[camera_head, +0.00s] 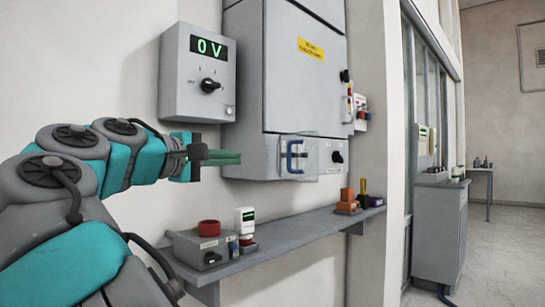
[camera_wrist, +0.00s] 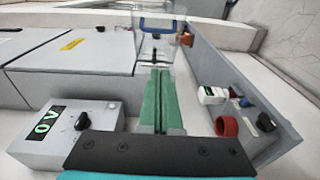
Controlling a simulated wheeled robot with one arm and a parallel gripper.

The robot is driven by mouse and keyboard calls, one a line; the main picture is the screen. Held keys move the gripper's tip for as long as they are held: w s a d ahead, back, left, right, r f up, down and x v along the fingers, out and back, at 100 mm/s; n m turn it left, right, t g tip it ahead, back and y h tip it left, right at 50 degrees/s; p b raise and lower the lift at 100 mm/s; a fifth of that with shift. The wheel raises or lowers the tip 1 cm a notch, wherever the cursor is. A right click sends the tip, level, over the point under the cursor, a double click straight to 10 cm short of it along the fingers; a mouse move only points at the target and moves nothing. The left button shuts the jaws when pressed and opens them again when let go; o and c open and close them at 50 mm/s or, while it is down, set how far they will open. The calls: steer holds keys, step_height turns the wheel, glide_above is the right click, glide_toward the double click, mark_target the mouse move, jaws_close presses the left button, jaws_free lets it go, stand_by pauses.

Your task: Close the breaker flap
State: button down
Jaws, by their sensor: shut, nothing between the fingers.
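The breaker flap (camera_head: 311,168) is a clear panel at the lower front of the grey cabinet in the head view. A blue handle (camera_head: 291,157) shows on or behind it. The flap's lower edge reaches slightly below the cabinet's bottom, so it seems to stand out from the front, but its exact angle is hard to tell. In the wrist view the clear flap (camera_wrist: 150,52) and blue handle (camera_wrist: 157,25) lie beyond the fingertips. My gripper (camera_head: 240,157) has its green fingers together and empty, left of the flap and apart from it. The fingers also show in the wrist view (camera_wrist: 161,72).
A grey box (camera_head: 197,90) reading "0 V" with a black knob hangs above my gripper. A shelf (camera_head: 300,238) below carries a red-topped box (camera_head: 209,246), a white device (camera_head: 245,221) and orange blocks (camera_head: 347,203). A black knob (camera_head: 337,157) sits right of the flap.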

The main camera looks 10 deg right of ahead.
glide_toward(289, 156)
steer(key=w+d, duration=0.3)
steer(key=w, duration=0.2)
steer(key=shift+w+d+f, duration=0.2)
steer(key=shift+d, duration=0.35)
steer(key=shift+s+d, duration=0.1)
steer(key=shift+d, duration=0.1)
steer(key=shift+d+n+t, duration=0.25)
steer(key=shift+n+t, duration=0.05)
steer(key=shift+t, duration=0.1)
